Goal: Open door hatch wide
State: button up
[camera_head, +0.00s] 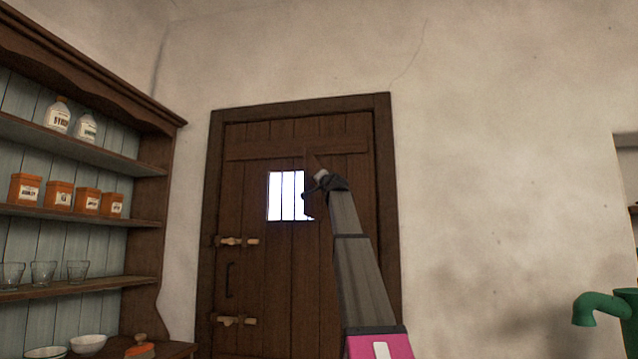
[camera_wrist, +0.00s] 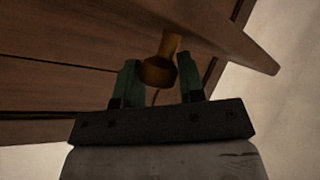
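The hatch (camera_head: 311,160) is a small dark wooden panel in the plank door (camera_head: 245,190). In the head view it stands swung out from its opening, nearly edge-on. The barred opening (camera_head: 287,196) shows bright light behind it. My gripper (camera_head: 320,186) is at the hatch's free side. In the wrist view the hatch's wooden underside (camera_wrist: 60,50) fills the top. The knob is too small to make out in the head view.
The door's latches (camera_head: 238,241) and dark handle (camera_head: 229,280) are below left of the opening. A shelf unit (camera_head: 150,200) with jars, orange tins and glasses stands at the left. A green pipe (camera_head: 600,305) is at the far right. The wall (camera_head: 490,150) right of the door is bare.

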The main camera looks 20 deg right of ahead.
jog(key=o, duration=0.4)
jog(key=shift+w+f, duration=0.3)
jog(key=shift+c, duration=0.2)
jog(key=shift+r, duration=0.1)
jog(key=shift+s, duration=0.1)
jog(key=shift+s, duration=0.1)
jog(key=shift+s, duration=0.25)
jog(key=v, duration=1)
jog(key=shift+d, duration=0.15)
